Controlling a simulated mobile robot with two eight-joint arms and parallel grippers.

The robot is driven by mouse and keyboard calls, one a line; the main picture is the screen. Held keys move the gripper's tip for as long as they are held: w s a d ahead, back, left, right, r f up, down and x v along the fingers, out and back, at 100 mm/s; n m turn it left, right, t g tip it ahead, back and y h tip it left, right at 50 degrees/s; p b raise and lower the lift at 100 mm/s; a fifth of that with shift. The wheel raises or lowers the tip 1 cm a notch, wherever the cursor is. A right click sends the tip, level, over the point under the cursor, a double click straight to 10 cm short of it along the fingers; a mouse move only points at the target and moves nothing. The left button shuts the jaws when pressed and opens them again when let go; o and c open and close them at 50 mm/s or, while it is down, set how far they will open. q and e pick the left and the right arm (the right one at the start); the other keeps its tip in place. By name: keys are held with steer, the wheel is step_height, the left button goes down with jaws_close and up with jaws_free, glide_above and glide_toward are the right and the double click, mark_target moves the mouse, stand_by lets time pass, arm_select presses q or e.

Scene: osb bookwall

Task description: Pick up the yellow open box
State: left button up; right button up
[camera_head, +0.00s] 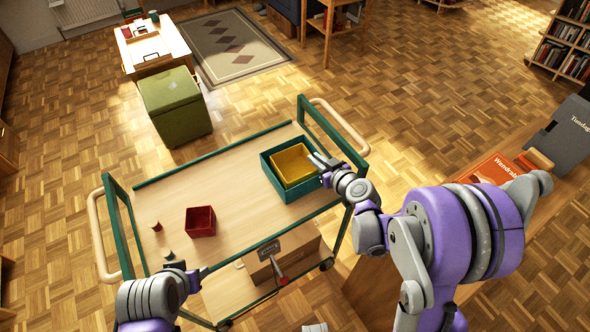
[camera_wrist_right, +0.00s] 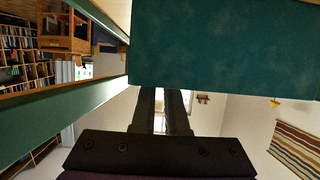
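The yellow open box (camera_head: 293,165) sits inside a larger teal open box (camera_head: 287,196) at the right end of the trolley top. My right gripper (camera_head: 323,169) is at the right side of these boxes, its fingers beside the yellow box's right edge. In the right wrist view the two dark fingers (camera_wrist_right: 166,110) stand a little apart with background showing between them. Their tips reach a teal surface (camera_wrist_right: 220,45), and the yellow box is not visible there. My left gripper (camera_head: 190,272) is at the trolley's front left, away from the boxes; its finger opening is unclear.
The wooden trolley top (camera_head: 235,180) has green end frames and rails. A cardboard box (camera_head: 290,255) is on the lower shelf.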

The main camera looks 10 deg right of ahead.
steer(key=x, duration=0.3)
steer(key=shift+w+f, duration=0.1)
steer(key=shift+w, duration=0.1)
steer(key=shift+s, duration=0.1)
steer(key=shift+c, duration=0.3)
jaws_close()
stand_by(1.0)
